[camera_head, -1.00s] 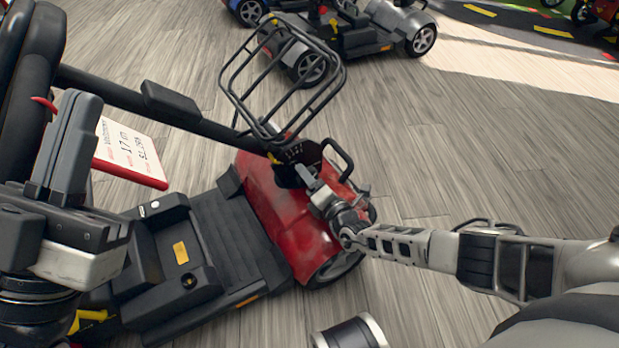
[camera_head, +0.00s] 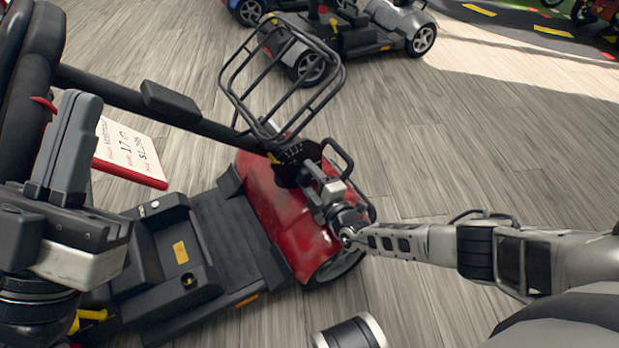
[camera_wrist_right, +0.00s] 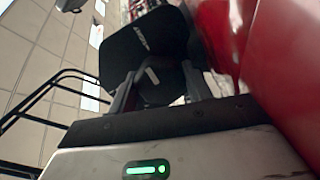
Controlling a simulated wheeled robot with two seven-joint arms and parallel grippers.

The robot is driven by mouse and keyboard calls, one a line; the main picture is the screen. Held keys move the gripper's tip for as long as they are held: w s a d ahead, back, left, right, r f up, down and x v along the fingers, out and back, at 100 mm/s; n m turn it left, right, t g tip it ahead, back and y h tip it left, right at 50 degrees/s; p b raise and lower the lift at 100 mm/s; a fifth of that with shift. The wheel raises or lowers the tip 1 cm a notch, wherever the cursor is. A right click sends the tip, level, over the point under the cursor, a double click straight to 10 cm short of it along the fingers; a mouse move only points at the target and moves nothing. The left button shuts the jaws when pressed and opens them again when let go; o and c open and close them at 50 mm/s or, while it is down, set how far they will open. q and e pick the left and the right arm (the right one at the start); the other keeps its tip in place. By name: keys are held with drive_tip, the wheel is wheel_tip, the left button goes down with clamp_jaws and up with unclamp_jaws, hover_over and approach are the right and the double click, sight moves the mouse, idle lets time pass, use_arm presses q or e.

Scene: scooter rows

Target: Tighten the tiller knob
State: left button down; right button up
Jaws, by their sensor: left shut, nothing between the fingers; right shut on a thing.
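The red scooter (camera_head: 290,220) stands with its black tiller (camera_head: 110,93) folded low over the deck, reaching to the left. My right gripper (camera_head: 309,170) is at the tiller's base, beside the red front cover. In the right wrist view its fingers (camera_wrist_right: 155,88) are shut on a dark knob (camera_wrist_right: 160,78) with a pale mark. In the head view the knob is hidden behind the gripper. My left gripper (camera_head: 78,105) is shut and empty at the left, in front of the scooter's seat end and apart from the knob.
A black wire basket (camera_head: 283,85) rises just behind the tiller base. Other scooters (camera_head: 370,30) are parked at the back. The wooden floor (camera_head: 450,140) to the right is clear.

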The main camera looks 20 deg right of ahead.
sight(311, 179)
drive_tip(key=shift+s+f, duration=0.1)
drive_tip(key=shift+s, duration=0.05)
idle(0.4)
drive_tip(key=o, duration=1)
drive_tip(key=shift+s, duration=0.4)
drive_tip(key=s+p, duration=0.1)
drive_tip(key=s, duration=0.1)
drive_tip(key=s+d+p, duration=0.1)
drive_tip(key=s, duration=0.2)
drive_tip(key=shift+s+r, duration=0.1)
drive_tip(key=shift+r, duration=0.1)
drive_tip(key=s, duration=0.2)
drive_tip(key=s+d+p, duration=0.1)
drive_tip(key=s, duration=0.2)
drive_tip(key=s+p, duration=0.1)
drive_tip(key=s, duration=0.2)
drive_tip(key=shift+s+d+f, duration=0.1)
drive_tip(key=shift+s+d, duration=0.1)
drive_tip(key=shift+d, duration=0.05)
use_arm(q)
wheel_tip(311, 179, down, 7)
drive_tip(key=w+n+g+y, duration=0.1)
drive_tip(key=n+y, duration=0.5)
drive_tip(key=n, duration=0.2)
drive_tip(key=shift+w+y, duration=0.3)
use_arm(e)
drive_tip(key=shift+s+d, duration=0.1)
drive_tip(key=shift+s, duration=0.55)
